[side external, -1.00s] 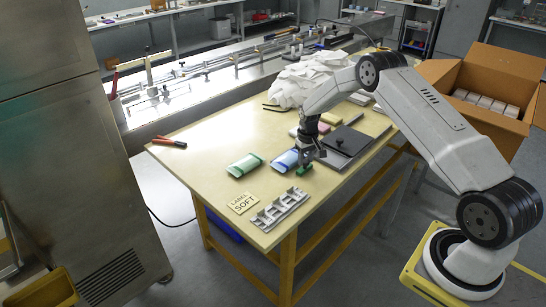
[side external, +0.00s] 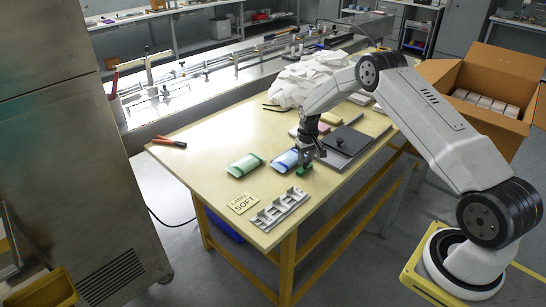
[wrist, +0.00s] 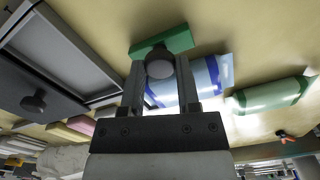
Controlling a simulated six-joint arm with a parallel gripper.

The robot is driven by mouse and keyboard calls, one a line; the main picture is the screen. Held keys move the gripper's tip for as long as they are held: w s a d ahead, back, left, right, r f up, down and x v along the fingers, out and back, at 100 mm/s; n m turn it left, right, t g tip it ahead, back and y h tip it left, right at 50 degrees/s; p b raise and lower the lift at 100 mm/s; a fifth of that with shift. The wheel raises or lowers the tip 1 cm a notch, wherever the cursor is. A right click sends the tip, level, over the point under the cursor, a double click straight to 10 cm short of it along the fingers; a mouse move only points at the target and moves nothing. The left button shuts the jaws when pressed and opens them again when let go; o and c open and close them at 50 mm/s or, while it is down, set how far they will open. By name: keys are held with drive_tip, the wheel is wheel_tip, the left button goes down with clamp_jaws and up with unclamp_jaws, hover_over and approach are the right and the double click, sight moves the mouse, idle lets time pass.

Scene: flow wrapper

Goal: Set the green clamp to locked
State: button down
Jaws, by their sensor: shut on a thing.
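The green clamp (side external: 304,171) lies near the right edge of the wooden table, below my gripper (side external: 309,158). In the wrist view the clamp's green body (wrist: 166,41) is a flat bar just beyond the fingertips. A rounded grey knob (wrist: 160,68) shows between the fingers, against the green body. My gripper (wrist: 161,75) is shut on this knob. The fingers and wrist hide part of the clamp, so I cannot tell its setting.
A blue-and-white pack (side external: 285,161) lies close beside the clamp, with a green pack (side external: 245,166) farther left. A dark plate with a knob (side external: 346,141) is close on the right. A grey slotted rack (side external: 280,209) and label card (side external: 243,203) lie toward the front.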

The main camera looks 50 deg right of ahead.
drive_tip(key=shift+w, duration=1.3)
drive_tip(key=shift+c, duration=1.6)
unclamp_jaws()
drive_tip(key=shift+r, duration=0.1)
wheel_tip(320, 180, up, 8)
